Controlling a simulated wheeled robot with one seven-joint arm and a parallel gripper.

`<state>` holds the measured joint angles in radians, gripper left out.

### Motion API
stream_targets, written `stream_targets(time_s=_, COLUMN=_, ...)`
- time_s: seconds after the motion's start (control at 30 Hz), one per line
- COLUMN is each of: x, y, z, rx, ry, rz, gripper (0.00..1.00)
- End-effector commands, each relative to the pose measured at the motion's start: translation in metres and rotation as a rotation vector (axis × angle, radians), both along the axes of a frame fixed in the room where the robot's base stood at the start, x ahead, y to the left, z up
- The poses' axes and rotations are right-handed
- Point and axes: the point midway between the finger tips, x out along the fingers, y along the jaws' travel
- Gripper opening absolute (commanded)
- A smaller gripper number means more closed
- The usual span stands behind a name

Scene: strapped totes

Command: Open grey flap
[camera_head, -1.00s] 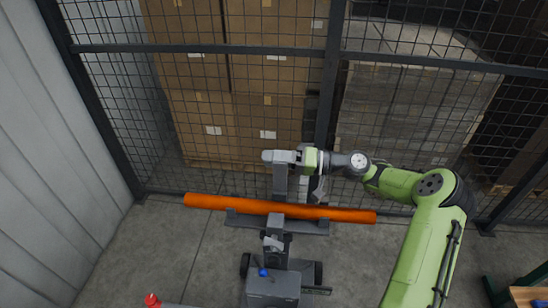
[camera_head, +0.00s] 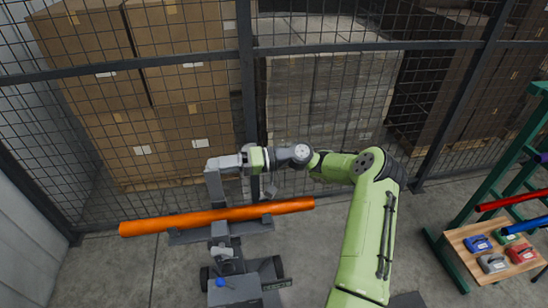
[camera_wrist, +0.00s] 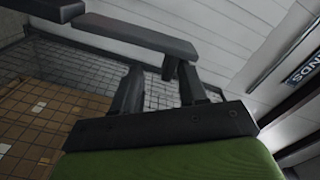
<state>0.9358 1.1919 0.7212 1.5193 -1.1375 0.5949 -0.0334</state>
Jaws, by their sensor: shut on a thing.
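The grey flap (camera_head: 215,187) stands roughly upright at the far side of the orange tube, above the grey cradle (camera_head: 190,236) of a small wheeled stand. My gripper (camera_head: 228,162) is at the flap's upper end and is shut on it. In the wrist view, my gripper's dark fingers (camera_wrist: 158,82) meet a long grey bar (camera_wrist: 135,34), which seems to be part of the flap. The exact contact is partly hidden. The orange tube (camera_head: 170,222) lies across the cradle, below my gripper.
A mesh fence (camera_head: 245,80) stands close behind, with stacked cartons (camera_head: 165,110) beyond it. At right, a green rack (camera_head: 490,190) holds red and blue tubes, with a wooden shelf (camera_head: 470,235) carrying several small coloured items. Bare floor lies left of the stand.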

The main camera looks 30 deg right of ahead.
Motion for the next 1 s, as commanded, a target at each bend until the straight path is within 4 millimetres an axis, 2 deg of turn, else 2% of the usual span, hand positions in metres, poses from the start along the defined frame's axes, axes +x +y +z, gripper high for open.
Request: stream_targets(time_s=1.0, x=-0.025, y=-0.078, z=0.002, rx=0.002, ry=-0.001, rz=-0.001, gripper=0.36)
